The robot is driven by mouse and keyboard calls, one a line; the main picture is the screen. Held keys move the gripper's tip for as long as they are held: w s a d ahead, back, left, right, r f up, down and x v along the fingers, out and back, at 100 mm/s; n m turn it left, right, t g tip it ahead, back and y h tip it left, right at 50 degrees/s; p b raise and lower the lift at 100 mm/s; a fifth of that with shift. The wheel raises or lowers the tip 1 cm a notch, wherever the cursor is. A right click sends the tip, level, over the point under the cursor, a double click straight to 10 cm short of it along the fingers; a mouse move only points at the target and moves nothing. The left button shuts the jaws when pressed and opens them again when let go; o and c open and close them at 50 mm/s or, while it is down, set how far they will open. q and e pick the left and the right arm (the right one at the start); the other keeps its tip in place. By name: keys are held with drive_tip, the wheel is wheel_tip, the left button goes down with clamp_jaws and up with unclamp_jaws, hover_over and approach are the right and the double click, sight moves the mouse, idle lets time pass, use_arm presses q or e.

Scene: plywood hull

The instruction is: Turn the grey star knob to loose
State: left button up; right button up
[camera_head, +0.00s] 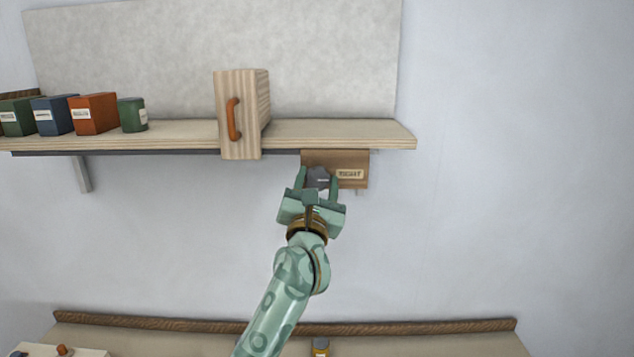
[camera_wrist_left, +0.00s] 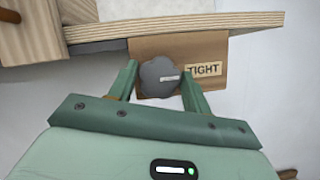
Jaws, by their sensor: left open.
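The grey star knob (camera_head: 318,177) sits on a brown plate (camera_head: 350,162) under the shelf's front edge. In the left wrist view the knob (camera_wrist_left: 159,76) shows a small pale mark pointing right, toward a label reading "TIGHT" (camera_wrist_left: 204,69). My left gripper (camera_head: 318,178) is open, with one finger on each side of the knob. In the left wrist view the left gripper (camera_wrist_left: 160,82) has a gap beside the left finger; the right finger is very close to the knob, and I cannot tell whether it touches. My right gripper is not in view.
A wooden shelf (camera_head: 330,133) runs above the plate. A wooden box with an orange handle (camera_head: 233,118) stands at its front edge, left of the plate. Several coloured boxes and a green canister (camera_head: 132,115) stand farther left. The wall right of the plate is clear.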

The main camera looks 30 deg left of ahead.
use_arm(q)
drive_tip(key=c, duration=0.6)
drive_tip(key=shift+f+n+y+b, duration=0.2)
drive_tip(key=shift+n+y+b, duration=0.2)
drive_tip(key=shift+n+b, duration=0.4)
drive_tip(key=n+g+y+b, duration=0.2)
drive_tip(key=n+b, duration=0.3)
drive_tip(key=n+g+y+b, duration=0.2)
drive_tip(key=n+b, duration=0.3)
drive_tip(key=n, duration=0.1)
drive_tip(key=n+g+y+b, duration=0.1)
drive_tip(key=n+g+b, duration=0.1)
drive_tip(key=n+b, duration=0.4)
drive_tip(key=shift+w+d+y, duration=0.1)
drive_tip(key=shift+d+y, duration=0.1)
drive_tip(key=shift+y, duration=0.2)
drive_tip(key=n+g+b, duration=0.1)
drive_tip(key=n, duration=0.2)
drive_tip(key=shift+b, duration=0.4)
drive_tip(key=shift+r+n+g+b, duration=0.2)
drive_tip(key=shift+n+g+b, duration=0.55)
drive_tip(key=shift+n, duration=0.45)
